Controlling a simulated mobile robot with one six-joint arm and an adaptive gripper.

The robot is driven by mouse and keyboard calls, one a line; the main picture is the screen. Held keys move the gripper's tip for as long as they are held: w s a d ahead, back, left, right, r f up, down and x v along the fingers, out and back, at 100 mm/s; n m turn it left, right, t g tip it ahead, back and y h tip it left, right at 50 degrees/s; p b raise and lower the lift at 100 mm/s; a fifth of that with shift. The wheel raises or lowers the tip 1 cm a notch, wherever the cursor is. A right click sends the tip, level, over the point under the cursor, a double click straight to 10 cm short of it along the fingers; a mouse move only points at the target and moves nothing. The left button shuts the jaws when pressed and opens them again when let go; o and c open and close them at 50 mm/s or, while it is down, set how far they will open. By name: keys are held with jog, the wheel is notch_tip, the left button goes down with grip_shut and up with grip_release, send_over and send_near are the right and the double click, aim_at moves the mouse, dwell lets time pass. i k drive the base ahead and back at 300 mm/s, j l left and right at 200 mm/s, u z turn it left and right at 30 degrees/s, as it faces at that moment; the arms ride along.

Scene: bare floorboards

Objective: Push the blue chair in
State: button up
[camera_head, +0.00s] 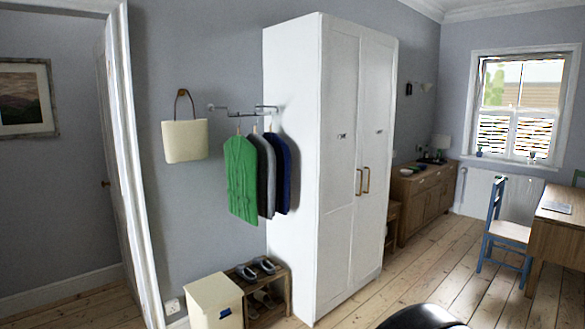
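The blue chair (508,232) stands on the floorboards at the right of the head view. It has a blue frame, a tall back on its left side and a pale wooden seat. It is beside a wooden table (558,211), with its seat facing the table and its back away from it. The right side of the table is cut off by the picture edge. My gripper is not in view. A dark rounded shape at the bottom edge cannot be made out clearly.
A tall white wardrobe (340,160) stands mid-view, with a low shoe rack (268,290) and a cream box (214,299) beside it. Bare floorboards (440,268) lie open between wardrobe and chair. A doorway opens at left.

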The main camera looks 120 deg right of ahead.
aim_at(514, 235)
jog(key=z, duration=4.7)
